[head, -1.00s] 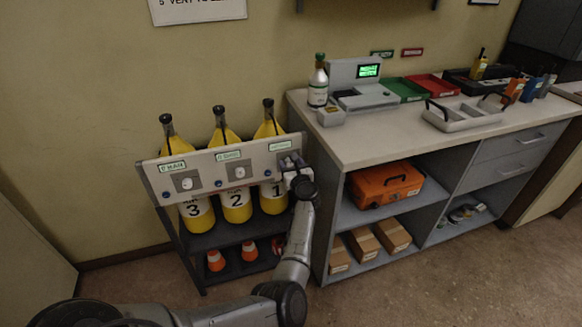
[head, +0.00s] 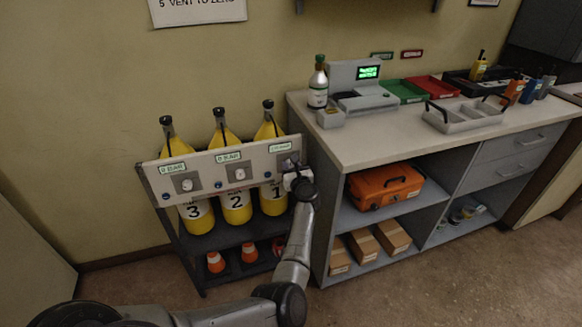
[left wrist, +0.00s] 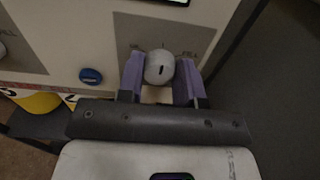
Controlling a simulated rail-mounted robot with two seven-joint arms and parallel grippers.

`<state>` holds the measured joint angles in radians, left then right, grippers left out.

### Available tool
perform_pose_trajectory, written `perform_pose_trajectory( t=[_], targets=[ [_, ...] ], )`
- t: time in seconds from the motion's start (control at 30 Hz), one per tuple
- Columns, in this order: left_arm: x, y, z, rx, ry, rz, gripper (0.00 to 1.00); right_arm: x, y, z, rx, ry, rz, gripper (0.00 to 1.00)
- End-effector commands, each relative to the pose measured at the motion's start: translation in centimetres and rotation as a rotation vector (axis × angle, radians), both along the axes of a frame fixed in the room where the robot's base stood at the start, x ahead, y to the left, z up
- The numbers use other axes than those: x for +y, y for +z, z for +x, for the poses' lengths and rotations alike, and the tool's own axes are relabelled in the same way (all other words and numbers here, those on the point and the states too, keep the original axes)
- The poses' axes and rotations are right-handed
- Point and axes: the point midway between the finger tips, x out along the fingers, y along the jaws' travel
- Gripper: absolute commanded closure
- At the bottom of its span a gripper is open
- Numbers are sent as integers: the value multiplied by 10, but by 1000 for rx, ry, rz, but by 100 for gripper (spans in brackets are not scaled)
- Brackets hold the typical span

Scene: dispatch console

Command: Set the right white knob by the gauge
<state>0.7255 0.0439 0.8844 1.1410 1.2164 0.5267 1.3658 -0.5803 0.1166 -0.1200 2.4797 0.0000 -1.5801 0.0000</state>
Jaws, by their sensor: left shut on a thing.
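The right white knob (left wrist: 159,68) is round with a short dark mark, on a grey plate (left wrist: 198,42) of the pale panel (head: 206,185). The purple fingers of my left gripper (left wrist: 160,80) are closed on its two sides. In the head view my left gripper (head: 291,168) is at the panel's right end and hides most of this knob. The right gauge display (head: 281,147) sits above it with green figures too small to read. Only its lower edge shows in the left wrist view (left wrist: 178,2). My right gripper is not in view.
The middle knob (head: 240,174) and left knob (head: 187,184) have their own displays. A blue button (left wrist: 90,75) is left of the gripped knob. Yellow cylinders (head: 235,205) stand behind the panel. The grey counter (head: 345,150) is close on the right.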

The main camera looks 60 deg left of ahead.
Motion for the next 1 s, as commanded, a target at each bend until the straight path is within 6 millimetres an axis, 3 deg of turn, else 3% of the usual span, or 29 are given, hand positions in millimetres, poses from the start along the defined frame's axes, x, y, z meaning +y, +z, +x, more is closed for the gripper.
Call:
perform_pose_trajectory(
  t=[0.27,1.0],
  targets=[
    [0,2,0,150,-1,36,91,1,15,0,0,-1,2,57],
    [0,1,2,790,0,194,91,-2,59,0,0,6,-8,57]
  ],
)
